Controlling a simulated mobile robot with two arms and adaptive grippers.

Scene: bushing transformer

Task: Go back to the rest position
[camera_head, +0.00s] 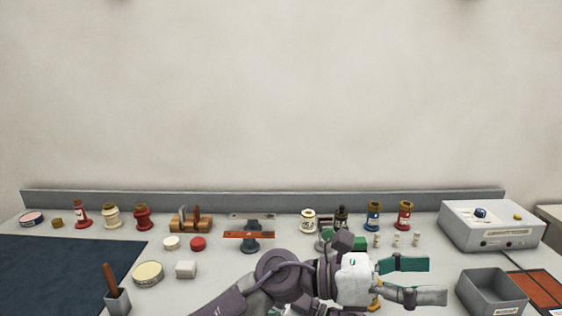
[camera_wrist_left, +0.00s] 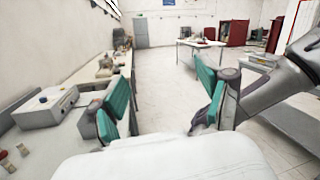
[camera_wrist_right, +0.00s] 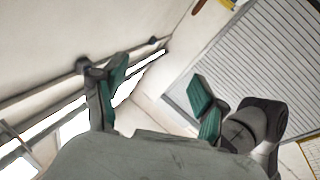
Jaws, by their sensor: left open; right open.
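My left gripper (camera_head: 432,280) reaches across the front of the bench from the left in the head view, its fingers pointing right. Its green-padded fingers are apart with nothing between them; the left wrist view (camera_wrist_left: 162,88) shows the same empty gap. The left arm hides part of the bench behind it. My right gripper (camera_wrist_right: 158,85) is out of the head view. In the right wrist view its green-padded fingers are spread and empty, with floor and a wall beyond them.
A grey bin (camera_head: 490,290) and a white instrument box (camera_head: 492,226) stand right of the left gripper. Spools and bottles, including a red spool (camera_head: 404,215), line the back. A dark mat (camera_head: 65,270) lies at left. A shutter-like slatted panel (camera_wrist_right: 245,75) shows in the right wrist view.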

